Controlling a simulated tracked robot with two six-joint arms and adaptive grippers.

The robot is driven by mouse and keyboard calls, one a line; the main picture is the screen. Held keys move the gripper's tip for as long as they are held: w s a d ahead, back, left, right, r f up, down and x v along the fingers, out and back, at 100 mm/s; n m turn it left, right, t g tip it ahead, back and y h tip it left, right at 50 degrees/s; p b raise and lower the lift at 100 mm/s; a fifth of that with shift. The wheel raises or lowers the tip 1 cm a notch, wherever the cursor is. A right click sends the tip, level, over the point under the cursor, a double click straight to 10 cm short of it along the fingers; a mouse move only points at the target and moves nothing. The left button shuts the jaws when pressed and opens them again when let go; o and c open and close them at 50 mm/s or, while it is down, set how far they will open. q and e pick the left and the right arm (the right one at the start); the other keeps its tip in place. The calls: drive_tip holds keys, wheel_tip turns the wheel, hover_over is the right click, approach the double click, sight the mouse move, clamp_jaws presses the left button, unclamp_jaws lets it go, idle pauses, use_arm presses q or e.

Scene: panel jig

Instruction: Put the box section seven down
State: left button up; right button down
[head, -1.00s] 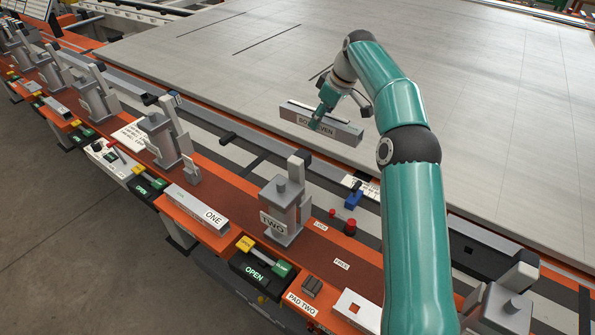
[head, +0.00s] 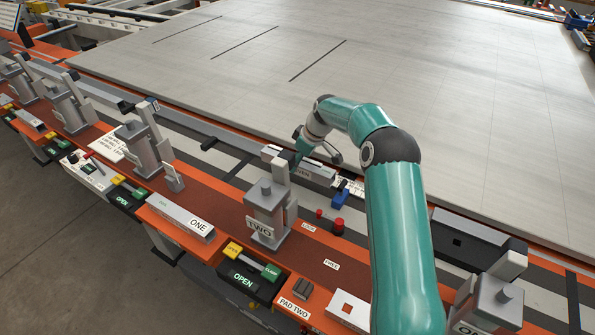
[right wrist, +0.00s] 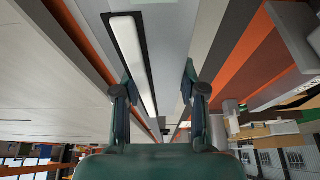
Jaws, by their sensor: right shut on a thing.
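Box section seven (head: 322,174) is a grey bar with a pale label on its side. In the head view it is low, just behind the upright of the clamp block marked TWO (head: 264,215), which hides part of it. My right gripper (head: 301,160) is shut on it from above; the fingertips are partly hidden. I cannot tell whether the bar touches the rail under it. In the right wrist view the two fingers (right wrist: 158,90) stand apart with a grey surface between them. My left gripper is not in view.
A bar marked ONE (head: 186,215) lies at the front edge. A lever box reading OPEN (head: 245,276), a red button (head: 337,226) and a blue part (head: 342,199) are close by. The large panel (head: 420,110) behind is clear.

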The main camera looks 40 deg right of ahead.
sight(298, 182)
wheel_tip(298, 182, down, 4)
drive_tip(key=shift+r, duration=0.1)
drive_tip(key=shift+f+b, duration=0.35)
drive_tip(key=shift+f, duration=0.25)
drive_tip(key=c, duration=0.7)
unclamp_jaws()
drive_tip(key=shift+s, duration=0.1)
drive_tip(key=shift+o, duration=0.2)
